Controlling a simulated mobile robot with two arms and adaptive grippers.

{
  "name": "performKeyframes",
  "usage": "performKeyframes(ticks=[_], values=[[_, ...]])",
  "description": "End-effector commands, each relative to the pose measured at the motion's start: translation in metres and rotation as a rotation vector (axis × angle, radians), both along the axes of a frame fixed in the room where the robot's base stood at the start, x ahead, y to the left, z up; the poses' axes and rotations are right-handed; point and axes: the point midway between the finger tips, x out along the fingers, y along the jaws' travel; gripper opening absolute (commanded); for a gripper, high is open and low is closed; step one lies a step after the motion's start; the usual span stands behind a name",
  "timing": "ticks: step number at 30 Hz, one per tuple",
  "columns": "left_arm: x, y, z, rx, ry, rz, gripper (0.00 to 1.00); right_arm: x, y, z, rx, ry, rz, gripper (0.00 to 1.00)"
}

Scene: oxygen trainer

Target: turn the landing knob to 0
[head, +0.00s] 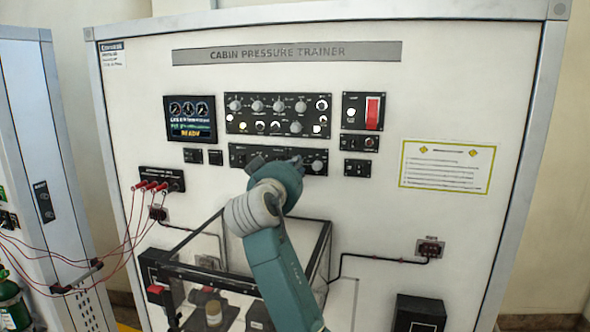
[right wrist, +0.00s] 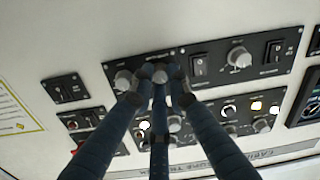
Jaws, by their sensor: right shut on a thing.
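The lower black control panel (head: 237,152) sits in the middle of the white trainer board, and it also shows upside down in the right wrist view (right wrist: 216,59). My right gripper (head: 277,160) is at this panel, its fingers covering the panel's middle. In the right wrist view its dark fingers (right wrist: 160,73) converge and are shut on a knob, mostly hidden between the tips. The knob's pointer and label cannot be read. A free grey knob (head: 317,165) stands to the right. Another grey knob (right wrist: 239,57) shows in the wrist view. My left gripper is out of view.
An upper panel (head: 247,112) with several knobs and lamps sits just above. A red-switch panel (head: 371,111) is to its right and a display (head: 190,119) to its left. A clear-walled box (head: 318,252) stands below. Red cables (head: 127,240) hang at the left.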

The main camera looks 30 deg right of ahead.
Motion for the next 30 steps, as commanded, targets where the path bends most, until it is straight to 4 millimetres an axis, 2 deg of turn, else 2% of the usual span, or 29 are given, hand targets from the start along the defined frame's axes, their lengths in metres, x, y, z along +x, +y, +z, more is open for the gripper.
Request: performKeyframes(ticks=[30], values=[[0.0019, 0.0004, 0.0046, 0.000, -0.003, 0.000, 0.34, 0.0019, 0.0025, 0.0004, -0.594, 0.692, 0.003, 0.00]])
